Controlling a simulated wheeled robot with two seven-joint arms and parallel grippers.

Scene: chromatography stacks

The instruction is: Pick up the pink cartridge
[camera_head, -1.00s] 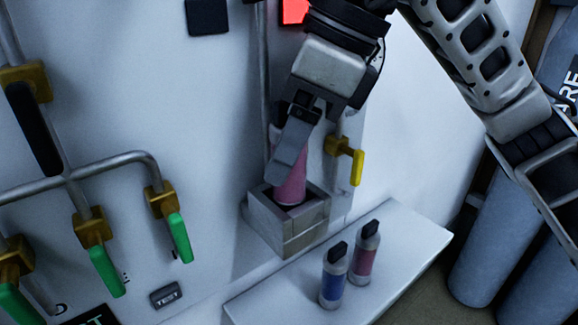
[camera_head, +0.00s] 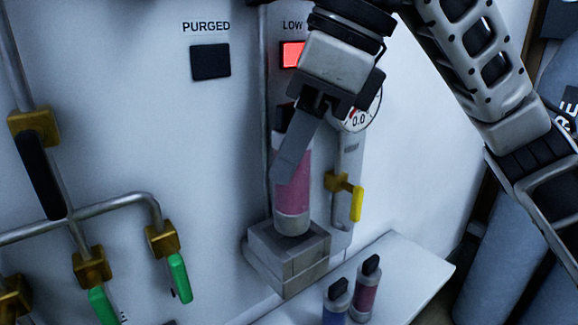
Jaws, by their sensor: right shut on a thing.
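The pink cartridge (camera_head: 293,195) is an upright cylinder with a pink middle and pale bottom end. My right gripper (camera_head: 293,155) is shut on its upper part from above, and the fingers hide part of its top. The cartridge's lower end shows just above the square grey socket block (camera_head: 287,262) on the wall; I cannot tell whether it is fully clear of the block. My left gripper is not in view.
A white shelf (camera_head: 415,277) at the lower right holds a blue cartridge (camera_head: 335,304) and a darker pink-red one (camera_head: 366,292). A yellow-handled valve (camera_head: 357,203) and a gauge (camera_head: 362,113) are close right. Pipes with green-handled valves (camera_head: 180,278) are left. A red LOW light (camera_head: 292,55) is lit.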

